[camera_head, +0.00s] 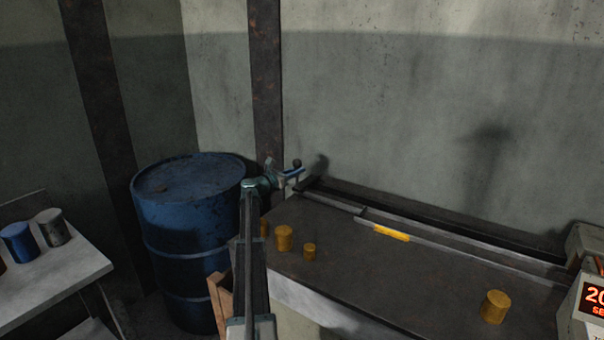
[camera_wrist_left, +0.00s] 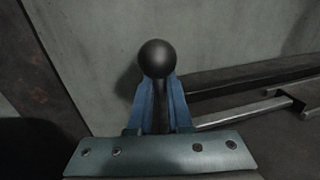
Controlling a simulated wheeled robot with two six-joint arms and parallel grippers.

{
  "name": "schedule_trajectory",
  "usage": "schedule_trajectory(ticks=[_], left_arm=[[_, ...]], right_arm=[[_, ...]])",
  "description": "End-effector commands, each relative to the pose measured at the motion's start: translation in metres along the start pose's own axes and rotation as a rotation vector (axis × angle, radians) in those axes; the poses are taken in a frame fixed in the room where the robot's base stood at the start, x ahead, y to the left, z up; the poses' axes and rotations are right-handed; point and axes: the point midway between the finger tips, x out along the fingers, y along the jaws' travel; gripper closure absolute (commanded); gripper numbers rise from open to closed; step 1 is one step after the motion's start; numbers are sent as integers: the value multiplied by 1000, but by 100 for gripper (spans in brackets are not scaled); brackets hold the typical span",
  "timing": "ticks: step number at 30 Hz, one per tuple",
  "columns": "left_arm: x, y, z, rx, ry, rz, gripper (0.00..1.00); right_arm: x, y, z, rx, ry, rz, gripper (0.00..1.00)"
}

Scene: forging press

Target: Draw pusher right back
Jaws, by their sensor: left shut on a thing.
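The pusher is a long metal bar (camera_head: 450,248) with a yellow band (camera_head: 391,233), lying in a rail along the back of the dark bench. A round black knob (camera_head: 297,162) on a handle stands at the bar's left end. My left gripper (camera_head: 293,173) is at this end, its blue fingers shut on the handle. In the left wrist view the black knob (camera_wrist_left: 158,58) rises above the blue fingers (camera_wrist_left: 160,105), with the stem between them. My right gripper is not in view.
Several yellow cylinders stand on the bench (camera_head: 385,285), one at the right (camera_head: 495,306). A blue drum (camera_head: 190,230) stands left of the bench. A white table (camera_head: 60,285) with cans is at far left. A red digital display (camera_head: 594,300) is at the right edge.

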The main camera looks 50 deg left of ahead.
Motion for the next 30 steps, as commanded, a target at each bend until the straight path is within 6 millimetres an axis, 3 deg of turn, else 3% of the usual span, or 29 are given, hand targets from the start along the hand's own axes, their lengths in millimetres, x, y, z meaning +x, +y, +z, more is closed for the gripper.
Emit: schedule_trajectory(ticks=[10, 11, 15, 24, 30], left_arm=[[-1, 7, 1, -1, -2, 13, 100], [-1, 8, 1, -1, -2, 14, 79], [-1, 7, 1, -1, -1, 12, 54], [-3, 4, 0, 0, -1, 8, 53], [-30, 3, 0, 0, -1, 10, 53]], right_arm=[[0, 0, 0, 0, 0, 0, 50], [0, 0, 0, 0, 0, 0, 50], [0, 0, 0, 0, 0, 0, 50], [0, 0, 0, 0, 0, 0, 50], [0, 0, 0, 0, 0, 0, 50]])
